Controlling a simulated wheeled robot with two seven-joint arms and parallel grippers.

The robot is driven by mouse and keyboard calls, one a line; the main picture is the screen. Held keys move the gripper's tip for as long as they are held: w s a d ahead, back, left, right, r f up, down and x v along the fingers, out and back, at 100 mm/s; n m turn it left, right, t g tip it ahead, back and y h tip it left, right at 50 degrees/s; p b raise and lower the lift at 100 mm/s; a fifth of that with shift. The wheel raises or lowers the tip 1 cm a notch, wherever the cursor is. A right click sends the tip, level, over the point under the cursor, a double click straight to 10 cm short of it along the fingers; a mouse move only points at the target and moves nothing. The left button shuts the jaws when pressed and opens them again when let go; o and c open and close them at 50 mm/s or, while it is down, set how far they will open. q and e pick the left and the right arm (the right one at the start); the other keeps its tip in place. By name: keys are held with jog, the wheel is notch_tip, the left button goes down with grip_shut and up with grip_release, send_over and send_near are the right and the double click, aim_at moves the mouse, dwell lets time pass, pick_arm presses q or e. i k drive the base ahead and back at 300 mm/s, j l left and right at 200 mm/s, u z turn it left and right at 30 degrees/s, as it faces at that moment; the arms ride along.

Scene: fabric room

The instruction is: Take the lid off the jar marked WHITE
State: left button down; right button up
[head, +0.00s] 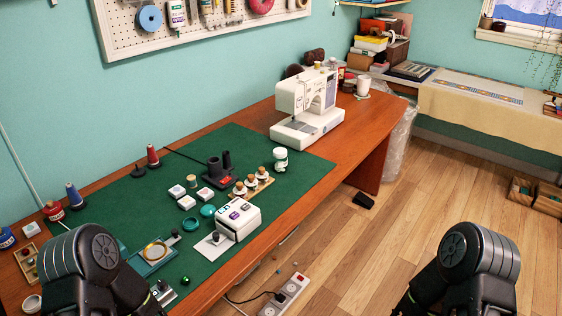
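Several small white jars with brown cork-coloured tops stand in a wooden rack on the green mat: a left jar (239,188), a middle jar (251,181) and a right jar (262,174). Their markings are too small to read, so I cannot tell which is marked WHITE. Their tops appear to be on. Black joints of my left and right arms show at the bottom left and bottom right, well apart from the jars. I make out no gripper fingers on either arm.
A black holder (216,168) stands behind the rack, and a white-and-teal item (280,159) stands to its right. A sewing machine (308,103) stands farther back. The green mat (300,177) has bare room right of the rack.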

aim_at(280, 164)
jog(key=l+u, duration=0.15)
jog(key=u, duration=0.3)
jog(key=i+l+u, duration=0.1)
jog(key=u, duration=0.3)
jog(key=l+u, duration=0.2)
jog(key=l, duration=0.4)
jog(key=l+u, duration=0.2)
jog(key=l, duration=0.4)
jog(key=l+u, duration=0.25)
jog(key=l, duration=0.3)
jog(key=k+l+u, duration=0.2)
jog(key=l, duration=0.35)
jog(key=k+l, duration=0.1)
jog(key=l, duration=0.45)
jog(key=k+l, duration=0.1)
jog(key=l, duration=0.45)
jog(key=k+l, duration=0.1)
jog(key=l, duration=0.45)
